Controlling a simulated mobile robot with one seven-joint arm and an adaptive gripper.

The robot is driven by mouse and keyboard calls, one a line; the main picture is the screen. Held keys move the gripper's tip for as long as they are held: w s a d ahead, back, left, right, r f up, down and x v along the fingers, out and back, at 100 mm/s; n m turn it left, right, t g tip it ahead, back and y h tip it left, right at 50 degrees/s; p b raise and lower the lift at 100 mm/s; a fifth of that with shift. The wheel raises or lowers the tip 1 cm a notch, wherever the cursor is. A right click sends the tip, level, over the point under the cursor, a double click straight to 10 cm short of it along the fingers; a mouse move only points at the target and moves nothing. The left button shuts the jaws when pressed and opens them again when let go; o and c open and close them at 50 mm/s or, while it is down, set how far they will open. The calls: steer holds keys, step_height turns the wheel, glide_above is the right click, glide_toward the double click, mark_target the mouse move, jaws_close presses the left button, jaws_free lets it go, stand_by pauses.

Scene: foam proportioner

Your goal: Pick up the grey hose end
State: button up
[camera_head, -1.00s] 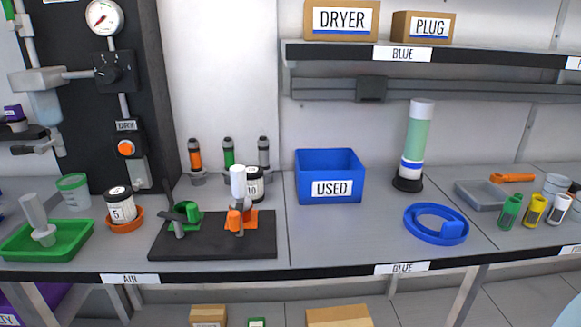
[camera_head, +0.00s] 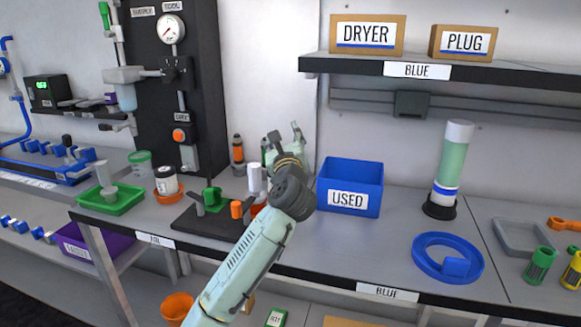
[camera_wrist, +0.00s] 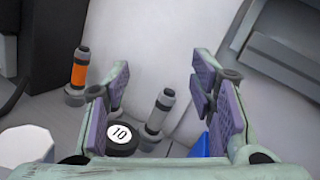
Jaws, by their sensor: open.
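The grey hose end (camera_wrist: 158,115) stands upright by the back wall in the wrist view, dark at its top. It shows in the gap between the two fingers of my gripper (camera_wrist: 160,85), apart from both. The orange-banded hose end (camera_wrist: 78,75) stands to its left, outside the left finger. The green-banded one cannot be made out. In the head view my gripper (camera_head: 284,134) is open and empty at the back of the bench, left of the blue bin. It hides the grey hose end there. The orange-banded one (camera_head: 237,150) still shows.
A black-lidded jar marked 10 (camera_wrist: 122,138) stands close to the grey hose end, partly behind the left finger. The blue USED bin (camera_head: 349,187) is just right of my gripper.

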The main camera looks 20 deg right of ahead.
steer(key=d+f+m+g, duration=0.1)
steer(key=d+f+m, duration=0.3)
steer(key=d+f, duration=0.15)
steer(key=shift+g+y, duration=0.3)
steer(key=w+p, duration=0.1)
steer(key=w, duration=0.2)
steer(key=w+d+p, duration=0.1)
steer(key=w, duration=0.3)
steer(key=w+p, duration=0.1)
steer(key=w, duration=0.2)
steer(key=shift+w+d+f+p, duration=0.2)
steer(key=shift+d+f+p, duration=0.1)
steer(key=shift+d+p, duration=0.1)
steer(key=shift+w+f, duration=0.1)
steer(key=shift+w, duration=0.25)
steer(key=shift+c, duration=0.5)
jaws_close()
